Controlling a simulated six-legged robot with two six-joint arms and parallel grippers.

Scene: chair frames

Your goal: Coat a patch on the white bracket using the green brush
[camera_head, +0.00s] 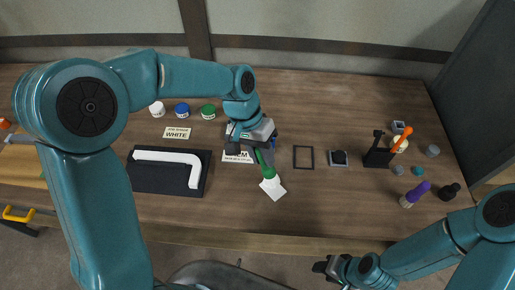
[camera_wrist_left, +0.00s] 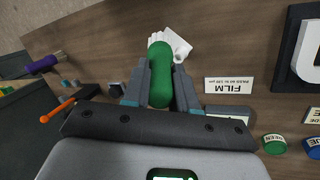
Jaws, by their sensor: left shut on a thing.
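The white bracket (camera_head: 190,159), an angled bar, lies on a black board (camera_head: 160,183) left of centre on the table; part of it shows at the right edge of the wrist view (camera_wrist_left: 308,55). My left gripper (camera_head: 264,150) is shut on the green brush (camera_head: 268,171), right of the bracket and apart from it. The wrist view shows the green handle (camera_wrist_left: 160,75) between the fingers, with the white bristles beyond. My right gripper (camera_head: 328,267) is low in the head view, off the table's front edge; its jaw state is unclear.
White (camera_head: 157,109), blue (camera_head: 182,110) and green (camera_head: 208,112) pots stand behind the board, near a WHITE label (camera_head: 177,133). A FILM card (camera_head: 238,157) lies beside my left gripper.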

